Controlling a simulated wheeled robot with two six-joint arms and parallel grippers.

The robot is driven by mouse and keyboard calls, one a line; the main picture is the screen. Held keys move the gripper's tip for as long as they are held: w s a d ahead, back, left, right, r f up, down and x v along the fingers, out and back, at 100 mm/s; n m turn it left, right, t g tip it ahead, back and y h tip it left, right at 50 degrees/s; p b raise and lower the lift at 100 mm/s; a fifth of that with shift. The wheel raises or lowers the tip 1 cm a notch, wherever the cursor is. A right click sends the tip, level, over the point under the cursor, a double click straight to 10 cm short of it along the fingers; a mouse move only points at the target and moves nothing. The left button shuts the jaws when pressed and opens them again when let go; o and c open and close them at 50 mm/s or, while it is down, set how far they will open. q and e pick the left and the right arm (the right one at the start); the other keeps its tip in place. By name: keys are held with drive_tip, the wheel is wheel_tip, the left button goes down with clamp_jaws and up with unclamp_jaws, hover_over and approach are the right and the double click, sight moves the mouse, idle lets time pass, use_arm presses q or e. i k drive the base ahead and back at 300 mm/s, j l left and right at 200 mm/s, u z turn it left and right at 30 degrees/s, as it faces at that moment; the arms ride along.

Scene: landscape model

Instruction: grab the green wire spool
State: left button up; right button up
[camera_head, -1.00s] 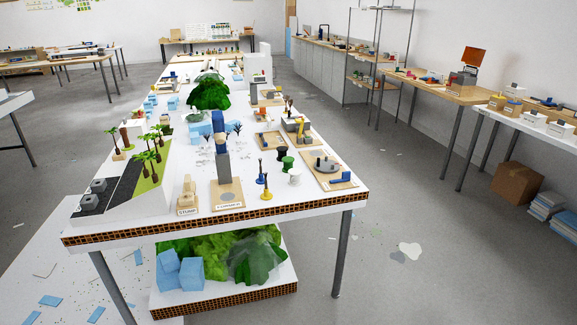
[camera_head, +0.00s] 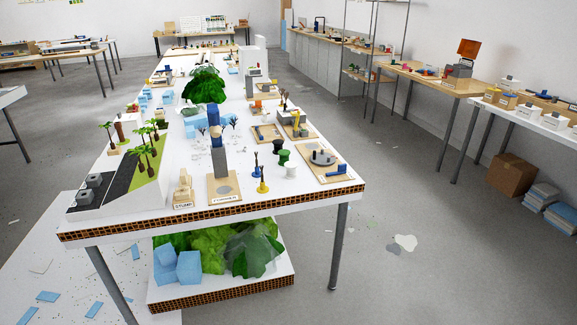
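The green wire spool (camera_head: 284,157) stands upright on the white table (camera_head: 232,201), toward its front right. A black spool (camera_head: 278,146) stands just behind it to the left, and a white spool (camera_head: 291,169) stands just in front to the right. The green spool's top and side show, with nothing in front of most of it. Neither of my grippers is in view.
Yellow and blue pieces (camera_head: 262,186) stand left of the spools. A wooden board with a grey disc (camera_head: 320,157) lies to the right. A tall block on a wooden base (camera_head: 219,162) stands further left. Open grey floor (camera_head: 420,270) lies right of the table.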

sight(284, 153)
drive_tip(key=i+l+z, duration=0.3)
drive_tip(key=i, duration=0.15)
drive_tip(key=i+l+z, duration=0.1)
drive_tip(key=i+z, duration=0.25)
drive_tip(key=i+l+z, duration=0.2)
drive_tip(key=i+z, duration=0.15)
drive_tip(key=i, duration=0.3)
drive_tip(key=i+z, duration=0.35)
drive_tip(key=i, duration=0.3)
drive_tip(key=i+j+z, duration=0.1)
drive_tip(key=i+z, duration=0.25)
drive_tip(key=i, duration=0.3)
drive_tip(key=i+u, duration=0.4)
drive_tip(key=i+l+u, duration=0.25)
drive_tip(key=i+u, duration=0.35)
drive_tip(key=u, duration=0.3)
drive_tip(key=i+l+u, duration=0.1)
drive_tip(key=u, duration=0.4)
drive_tip(key=i+l+u, duration=0.1)
drive_tip(key=u, duration=0.35)
drive_tip(key=i+l+u, duration=0.15)
drive_tip(key=u, duration=0.3)
